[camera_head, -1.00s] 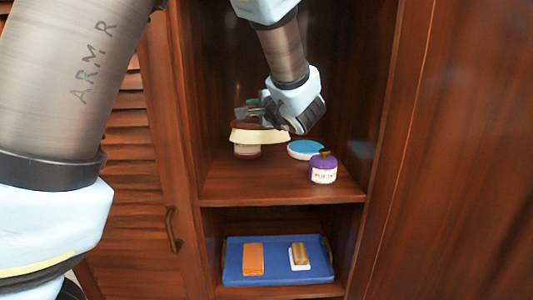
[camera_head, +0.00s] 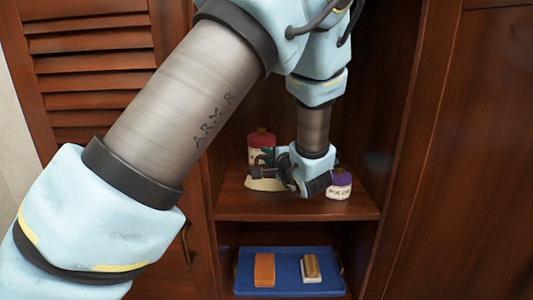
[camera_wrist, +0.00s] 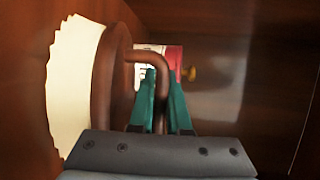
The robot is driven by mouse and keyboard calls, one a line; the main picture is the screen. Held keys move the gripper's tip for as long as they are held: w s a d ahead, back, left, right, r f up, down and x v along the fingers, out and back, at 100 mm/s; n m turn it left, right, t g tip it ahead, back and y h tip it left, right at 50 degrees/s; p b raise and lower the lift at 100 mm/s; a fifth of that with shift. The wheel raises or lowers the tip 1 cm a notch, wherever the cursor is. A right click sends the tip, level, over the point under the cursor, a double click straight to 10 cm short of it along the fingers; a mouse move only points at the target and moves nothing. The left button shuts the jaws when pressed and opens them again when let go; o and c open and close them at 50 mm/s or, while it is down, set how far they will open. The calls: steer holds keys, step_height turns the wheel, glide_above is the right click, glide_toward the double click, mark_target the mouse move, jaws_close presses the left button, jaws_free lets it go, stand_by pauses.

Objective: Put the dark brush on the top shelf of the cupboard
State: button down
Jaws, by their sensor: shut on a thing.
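The dark brush, with a brown back, a curved handle and cream bristles, is in my gripper. In the wrist view the brush (camera_wrist: 108,85) is left of the fingers, bristles facing left, and the green fingers of my gripper (camera_wrist: 163,92) are shut on its handle. In the head view my gripper (camera_head: 278,173) is inside the cupboard, low over the upper visible shelf (camera_head: 235,205). The cream bristles of the brush (camera_head: 262,184) show just above that shelf; I cannot tell whether they touch it. My wrist hides part of the brush.
A red bottle (camera_head: 261,143) stands behind the brush. A purple jar (camera_head: 339,185) stands close to the right of my wrist. On the shelf below, a blue tray (camera_head: 287,286) holds an orange block (camera_head: 264,270) and a light-bristled wooden brush (camera_head: 311,268). The shelf's front left is clear.

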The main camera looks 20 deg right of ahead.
steer(key=shift+f, duration=0.1)
steer(key=c, duration=0.9)
jaws_free()
steer(key=shift+s, duration=0.35)
steer(key=s+b, duration=0.1)
steer(key=s, duration=0.2)
steer(key=s+r+b, duration=0.1)
steer(key=s, duration=0.3)
steer(key=s+r+b, duration=0.1)
steer(key=s+b, duration=0.1)
steer(key=s, duration=0.2)
steer(key=shift+s+a+r, duration=0.1)
steer(key=shift+a+r, duration=0.05)
steer(key=shift+r, duration=0.05)
steer(key=shift+s, duration=0.1)
